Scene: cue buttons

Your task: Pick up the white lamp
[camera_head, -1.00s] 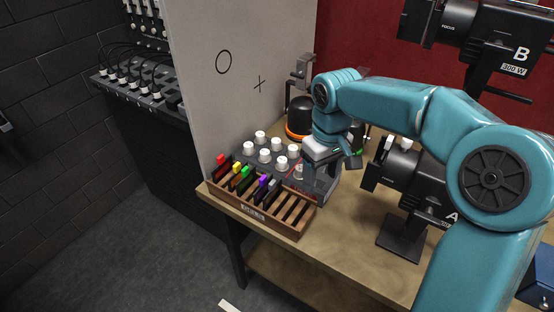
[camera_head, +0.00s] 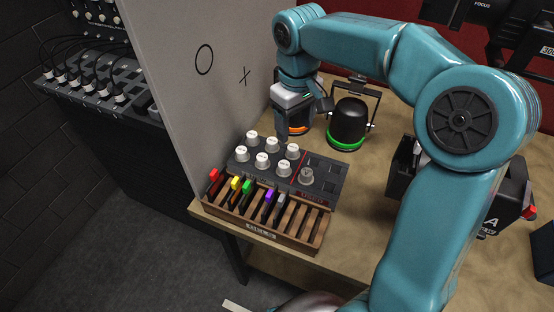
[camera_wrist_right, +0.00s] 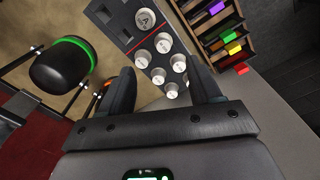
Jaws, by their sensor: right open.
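My right gripper (camera_head: 284,128) points down above the back of a dark panel with several white round caps (camera_head: 262,159). In the right wrist view its two fingers (camera_wrist_right: 160,68) are apart with nothing held between them; the caps (camera_wrist_right: 163,42) show beyond. I see no lamp that is clearly white. A black lamp with a green ring (camera_head: 348,124) stands right of the gripper, and also shows in the right wrist view (camera_wrist_right: 62,66). A lamp with an orange ring (camera_head: 300,127) is partly hidden behind the gripper. My left gripper is out of view.
A wooden rack (camera_head: 262,234) with red, yellow, green, purple and grey pieces sits at the table's front edge. A pale upright board (camera_head: 205,100) stands left of the panel. A black light marked A (camera_head: 480,205) is at right.

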